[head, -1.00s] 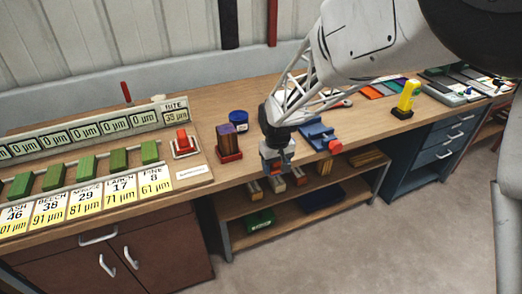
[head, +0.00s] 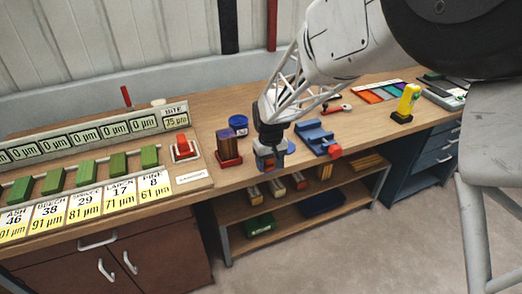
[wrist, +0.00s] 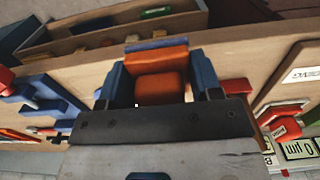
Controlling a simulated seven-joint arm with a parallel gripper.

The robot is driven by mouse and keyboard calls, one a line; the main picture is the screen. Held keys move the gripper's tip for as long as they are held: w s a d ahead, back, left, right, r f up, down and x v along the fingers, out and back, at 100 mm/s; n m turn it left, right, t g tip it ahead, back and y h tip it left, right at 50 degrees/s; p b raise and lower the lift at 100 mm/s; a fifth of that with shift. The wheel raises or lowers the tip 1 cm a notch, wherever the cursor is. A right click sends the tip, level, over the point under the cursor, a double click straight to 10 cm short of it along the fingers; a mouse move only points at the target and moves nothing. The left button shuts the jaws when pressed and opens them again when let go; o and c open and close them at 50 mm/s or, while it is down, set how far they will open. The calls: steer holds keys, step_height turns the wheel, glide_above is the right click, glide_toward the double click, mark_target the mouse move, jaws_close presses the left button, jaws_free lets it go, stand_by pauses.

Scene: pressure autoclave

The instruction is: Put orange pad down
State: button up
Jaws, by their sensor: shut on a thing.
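My gripper (head: 269,163) hangs over the wooden bench near its front edge, between a dark red block stand and a blue vise. In the wrist view its two blue fingers (wrist: 161,80) are shut on the orange pad (wrist: 160,77), which sits between them. A thin blue strip shows at the pad's far end. In the head view the fingers mostly hide the pad. I cannot tell whether the pad touches the bench top.
The red stand (head: 228,157) holds a brown-purple block, with a blue jar (head: 238,124) behind. The blue vise (head: 314,138) with its red knob is close on the right. Left is a panel with green blocks (head: 118,163). A yellow device (head: 406,103) stands farther right.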

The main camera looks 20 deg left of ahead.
steer(key=w+a, duration=0.2)
steer(key=w, duration=0.1)
steer(key=w+a, duration=0.2)
steer(key=w, duration=0.1)
steer(key=w+a+f, duration=0.1)
steer(key=w+a, duration=0.1)
steer(key=w, duration=0.1)
steer(key=shift+w+a, duration=0.3)
steer(key=shift+f, duration=0.1)
steer(key=shift+w+a, duration=0.15)
steer(key=shift+w+a+f, duration=0.15)
steer(key=shift+w, duration=0.05)
steer(key=shift+f, duration=1.6)
steer(key=shift+f, duration=0.15)
steer(key=o, duration=1)
steer(key=shift+c, duration=0.2)
